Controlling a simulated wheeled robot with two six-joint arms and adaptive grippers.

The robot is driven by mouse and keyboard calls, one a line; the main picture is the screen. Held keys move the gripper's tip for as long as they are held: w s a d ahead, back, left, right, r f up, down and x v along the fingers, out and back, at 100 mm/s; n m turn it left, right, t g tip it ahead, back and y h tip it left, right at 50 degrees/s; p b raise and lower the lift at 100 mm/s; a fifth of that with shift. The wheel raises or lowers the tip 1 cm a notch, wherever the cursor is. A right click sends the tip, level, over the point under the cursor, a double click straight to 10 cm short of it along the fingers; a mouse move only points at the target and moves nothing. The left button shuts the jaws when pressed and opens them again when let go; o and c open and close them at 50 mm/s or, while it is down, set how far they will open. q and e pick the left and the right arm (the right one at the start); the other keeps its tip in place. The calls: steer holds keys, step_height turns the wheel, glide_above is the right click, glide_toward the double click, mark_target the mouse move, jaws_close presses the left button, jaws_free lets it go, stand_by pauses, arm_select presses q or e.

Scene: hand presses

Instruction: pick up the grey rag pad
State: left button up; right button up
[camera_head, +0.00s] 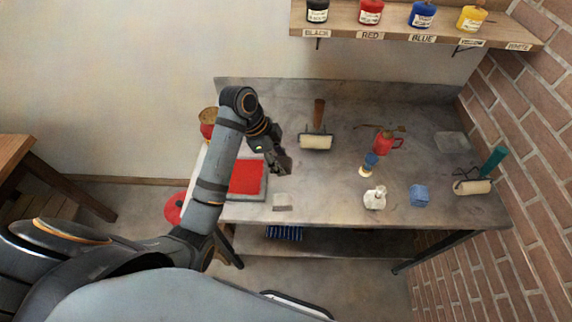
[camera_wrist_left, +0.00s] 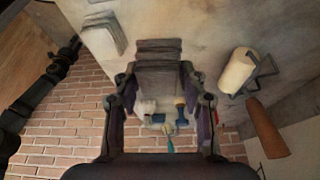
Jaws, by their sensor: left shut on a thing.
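My left gripper (camera_head: 281,163) is above the bench, just right of the red inked slab. In the left wrist view, the gripper (camera_wrist_left: 159,92) is shut on a dark grey, layered block, which looks like the grey rag pad (camera_wrist_left: 158,66). The pad sits between the two fingertips and its far end shows beyond them. In the head view the pad is hard to tell apart from the dark fingers.
The red slab (camera_head: 247,177) lies left on the bench (camera_head: 330,205), with a pale grey block (camera_head: 282,201) near the front edge. A white roller (camera_head: 316,142) lies behind.

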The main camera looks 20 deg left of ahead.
arm_select(q)
steer(key=s+a+r, duration=0.1)
steer(key=s+r, duration=0.1)
steer(key=s, duration=0.3)
steer(key=s+a+r+p, duration=0.1)
steer(key=s+r, duration=0.2)
steer(key=s, duration=0.2)
steer(key=shift+s+a+r, duration=0.15)
steer(key=shift+r, duration=0.2)
arm_select(e)
steer(key=shift+s+a+r, duration=0.1)
steer(key=shift+r, duration=1.25)
